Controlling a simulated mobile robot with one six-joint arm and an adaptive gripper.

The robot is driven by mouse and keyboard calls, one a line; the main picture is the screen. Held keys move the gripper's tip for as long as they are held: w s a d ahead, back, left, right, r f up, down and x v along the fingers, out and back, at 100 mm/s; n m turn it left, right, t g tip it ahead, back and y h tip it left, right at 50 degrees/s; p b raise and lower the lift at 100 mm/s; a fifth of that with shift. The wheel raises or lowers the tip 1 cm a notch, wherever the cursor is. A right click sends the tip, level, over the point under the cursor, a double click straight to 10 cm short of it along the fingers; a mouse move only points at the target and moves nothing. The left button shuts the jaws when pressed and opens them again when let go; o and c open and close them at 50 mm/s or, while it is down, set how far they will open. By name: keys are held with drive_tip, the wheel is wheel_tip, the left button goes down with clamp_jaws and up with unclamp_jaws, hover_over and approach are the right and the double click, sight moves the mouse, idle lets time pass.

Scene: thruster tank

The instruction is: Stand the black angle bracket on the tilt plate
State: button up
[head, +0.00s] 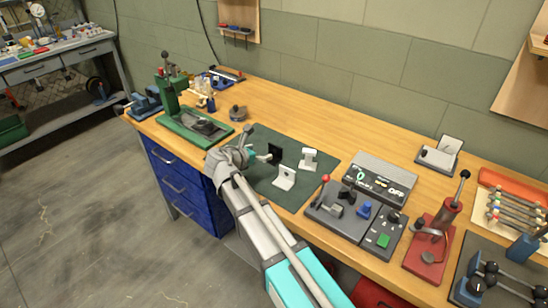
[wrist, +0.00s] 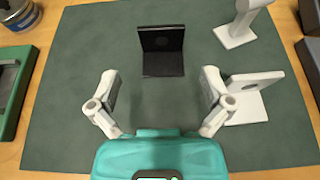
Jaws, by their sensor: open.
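The black angle bracket (wrist: 162,62) rests on the dark green mat (wrist: 75,70) in the wrist view, one plate flat and the other upright at the back. It also shows in the head view (head: 275,151), partly hidden by my gripper. My gripper (wrist: 158,95) is open and empty, its two fingers wide apart on the near side of the bracket, not touching it. In the head view my gripper (head: 258,145) is over the mat's left part. I cannot tell for sure which thing is the tilt plate; a grey unit with a raised pale plate (head: 440,155) stands at the back right.
A white angle bracket (head: 285,178) lies close to my right finger in the wrist view. A white stand (head: 309,159) is behind it. A green press (head: 190,122) is left of the mat. A grey control box (head: 380,178) and lever panel (head: 340,210) are right.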

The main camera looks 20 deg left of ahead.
sight(275, 148)
drive_tip(key=shift+b+x, duration=0.45)
drive_tip(key=shift+x, duration=1.25)
drive_tip(key=shift+w+f, duration=0.1)
drive_tip(key=shift+f, duration=0.05)
drive_tip(key=shift+w+d+f+b, duration=0.25)
drive_tip(key=shift+w+f+b, duration=0.1)
drive_tip(key=shift+w+b, duration=0.1)
drive_tip(key=shift+b+x, duration=0.65)
drive_tip(key=shift+x, duration=1.2)
drive_tip(key=c, duration=1)
drive_tip(key=shift+r, duration=0.25)
